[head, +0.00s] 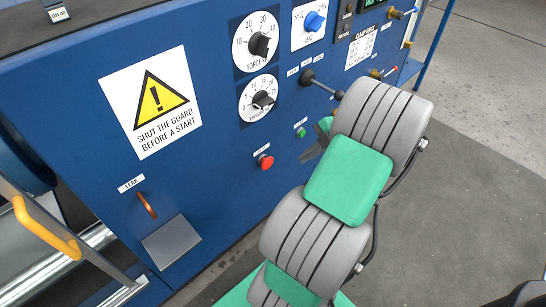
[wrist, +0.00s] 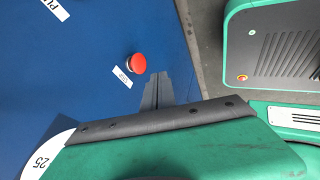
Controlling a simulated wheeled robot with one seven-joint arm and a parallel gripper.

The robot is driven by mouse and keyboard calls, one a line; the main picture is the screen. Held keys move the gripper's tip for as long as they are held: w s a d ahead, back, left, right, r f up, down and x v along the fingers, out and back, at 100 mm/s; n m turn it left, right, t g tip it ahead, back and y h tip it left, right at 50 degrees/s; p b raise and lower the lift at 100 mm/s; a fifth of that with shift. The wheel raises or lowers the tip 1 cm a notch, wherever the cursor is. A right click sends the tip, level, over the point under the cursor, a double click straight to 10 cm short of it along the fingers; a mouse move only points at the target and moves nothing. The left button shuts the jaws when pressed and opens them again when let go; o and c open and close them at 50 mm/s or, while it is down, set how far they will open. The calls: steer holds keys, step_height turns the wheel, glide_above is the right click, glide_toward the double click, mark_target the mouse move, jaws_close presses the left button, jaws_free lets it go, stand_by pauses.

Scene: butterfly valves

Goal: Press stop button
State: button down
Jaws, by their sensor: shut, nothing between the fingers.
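The red stop button (head: 265,161) sticks out low on the blue panel, with a small white label beside it. It also shows in the wrist view (wrist: 137,63), just up and left of the fingertips, with its label (wrist: 122,77) below left. My gripper (head: 303,158) is to the right of the button in the head view, apart from it. In the wrist view my gripper's fingers (wrist: 156,80) are together, with nothing between them. The button's face is unobstructed in both views; the exact gap in depth is hard to judge.
A green button (head: 301,132) sits up and right of the stop button. A black lever (head: 322,84) juts out above, close to my arm. Two dials, a warning sign (head: 151,101) and an orange handle (head: 147,205) are also on the panel. Open floor lies at right.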

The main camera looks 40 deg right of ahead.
mark_target(266, 162)
steer(key=shift+w+a+f, duration=0.1)
steer(key=shift+a, duration=0.05)
steer(key=w+a+f+b, duration=0.3)
steer(key=w+a+f, duration=0.1)
steer(key=w+f, duration=0.3)
steer(key=shift+w+f+b, duration=0.3)
steer(key=shift+w+f, duration=0.1)
steer(key=shift+w, duration=0.4)
